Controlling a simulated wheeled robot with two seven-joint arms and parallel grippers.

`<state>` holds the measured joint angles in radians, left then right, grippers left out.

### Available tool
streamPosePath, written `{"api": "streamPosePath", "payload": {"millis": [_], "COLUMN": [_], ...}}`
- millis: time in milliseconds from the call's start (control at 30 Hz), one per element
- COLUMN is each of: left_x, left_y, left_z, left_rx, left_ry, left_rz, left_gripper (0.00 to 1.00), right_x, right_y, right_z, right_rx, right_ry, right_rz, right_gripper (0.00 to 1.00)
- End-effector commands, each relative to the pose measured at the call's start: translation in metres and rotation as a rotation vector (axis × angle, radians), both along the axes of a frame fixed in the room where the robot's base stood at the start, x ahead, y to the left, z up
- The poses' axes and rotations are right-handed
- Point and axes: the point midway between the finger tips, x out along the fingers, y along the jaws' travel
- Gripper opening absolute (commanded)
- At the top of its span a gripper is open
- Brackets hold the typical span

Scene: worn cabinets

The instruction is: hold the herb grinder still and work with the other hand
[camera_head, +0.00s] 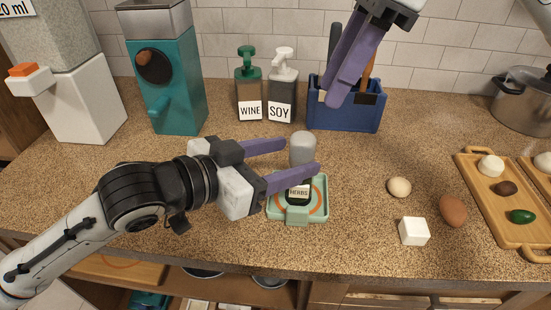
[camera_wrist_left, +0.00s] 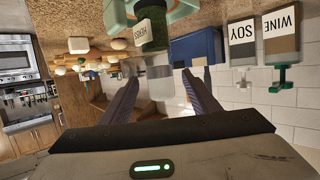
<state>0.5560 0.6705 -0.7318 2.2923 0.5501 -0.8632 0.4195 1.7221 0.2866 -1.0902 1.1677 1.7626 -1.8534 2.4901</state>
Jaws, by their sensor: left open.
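The herb grinder (camera_head: 299,190) has a dark body labelled HERBS and a pale grey top (camera_head: 303,148). It stands upright on a light green base (camera_head: 296,214). In the left wrist view the grinder (camera_wrist_left: 154,25) shows with its label and its clear grey top (camera_wrist_left: 160,78). My left gripper (camera_head: 301,157) is open, with its purple fingers on either side of the grinder's upper part; I cannot tell whether they touch it. My right gripper (camera_head: 338,102) is high at the back, in front of the blue caddy; its fingers overlap in this view.
WINE (camera_head: 250,90) and SOY (camera_head: 282,95) bottles and a blue caddy (camera_head: 335,120) stand behind. A teal dispenser (camera_head: 180,90) is at left. An egg (camera_head: 453,211), a white cube (camera_head: 413,231), a pale ball (camera_head: 399,187) and a wooden tray (camera_head: 470,165) are at right.

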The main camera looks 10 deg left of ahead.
Motion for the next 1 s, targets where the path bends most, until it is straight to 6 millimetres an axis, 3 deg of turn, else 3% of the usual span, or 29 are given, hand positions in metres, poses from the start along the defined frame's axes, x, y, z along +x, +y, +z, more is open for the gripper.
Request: {"api": "streamPosePath", "payload": {"millis": [400, 833, 1000], "left_x": [0.045, 0.051, 0.051], "left_y": [-0.045, -0.051, -0.051], "left_z": [-0.019, -0.022, -0.022], "left_rx": [-0.001, -0.001, -0.001], "left_ry": [-0.002, -0.002, -0.002], "left_rz": [0.001, 0.001, 0.001], "left_gripper": [0.56, 0.56, 0.27], "right_x": [0.0, 0.0, 0.0], "right_y": [0.0, 0.0, 0.0], "right_z": [0.0, 0.0, 0.0], "right_rx": [0.0, 0.0, 0.0], "right_ry": [0.0, 0.0, 0.0], "right_rz": [0.0, 0.0, 0.0], "right_gripper": [0.31, 0.31, 0.31]}}
